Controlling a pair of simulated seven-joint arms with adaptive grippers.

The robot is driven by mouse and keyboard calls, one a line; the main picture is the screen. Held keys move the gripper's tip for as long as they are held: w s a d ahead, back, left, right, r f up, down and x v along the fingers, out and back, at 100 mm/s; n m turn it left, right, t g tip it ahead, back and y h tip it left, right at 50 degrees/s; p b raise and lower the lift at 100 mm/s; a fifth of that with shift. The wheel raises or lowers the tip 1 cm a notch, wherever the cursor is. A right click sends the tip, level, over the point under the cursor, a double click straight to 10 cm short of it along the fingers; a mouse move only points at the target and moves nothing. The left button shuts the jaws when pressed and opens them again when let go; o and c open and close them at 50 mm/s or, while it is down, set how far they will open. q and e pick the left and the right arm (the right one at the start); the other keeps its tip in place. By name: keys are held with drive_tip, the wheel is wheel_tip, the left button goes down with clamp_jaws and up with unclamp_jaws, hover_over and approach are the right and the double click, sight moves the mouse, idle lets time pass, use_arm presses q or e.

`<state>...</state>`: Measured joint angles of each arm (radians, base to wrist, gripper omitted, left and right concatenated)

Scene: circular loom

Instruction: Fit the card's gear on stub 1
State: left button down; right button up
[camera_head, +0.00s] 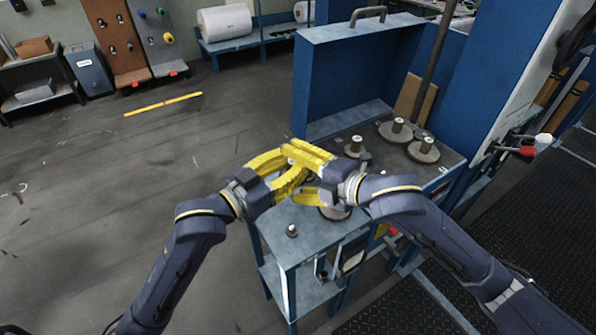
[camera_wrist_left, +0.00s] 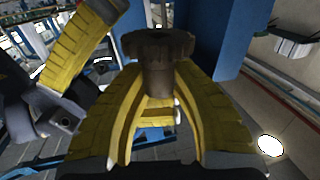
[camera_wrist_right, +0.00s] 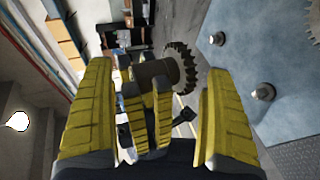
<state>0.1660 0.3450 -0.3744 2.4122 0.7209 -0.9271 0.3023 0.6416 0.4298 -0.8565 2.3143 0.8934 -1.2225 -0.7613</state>
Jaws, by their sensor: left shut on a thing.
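My left gripper (camera_wrist_left: 155,110) is shut on the hub of a dark toothed gear (camera_wrist_left: 158,45), held in the air above the bench. The gear also shows edge-on in the right wrist view (camera_wrist_right: 180,68). My right gripper (camera_wrist_right: 155,115) is open, its fingers spread, with the left gripper's fingers and the gear's hub showing between them. In the head view the yellow fingers overlap and hide the gear. A short stub (camera_head: 292,230) stands bare on the near bench corner. Two stubs (camera_wrist_right: 217,38) (camera_wrist_right: 263,92) show in the right wrist view. I cannot tell which is stub 1.
Several hubbed gears lie on the bench, including two at the back right (camera_head: 397,131) (camera_head: 423,150) and one partly hidden under my right gripper (camera_head: 334,212). A tall blue panel (camera_head: 350,75) and a dark upright post (camera_head: 430,70) border the bench. Open floor lies left.

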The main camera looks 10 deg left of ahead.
drive_tip(key=c, duration=1.5)
use_arm(q)
drive_tip(key=c, duration=1.1)
unclamp_jaws()
use_arm(e)
drive_tip(key=shift+c, duration=0.9)
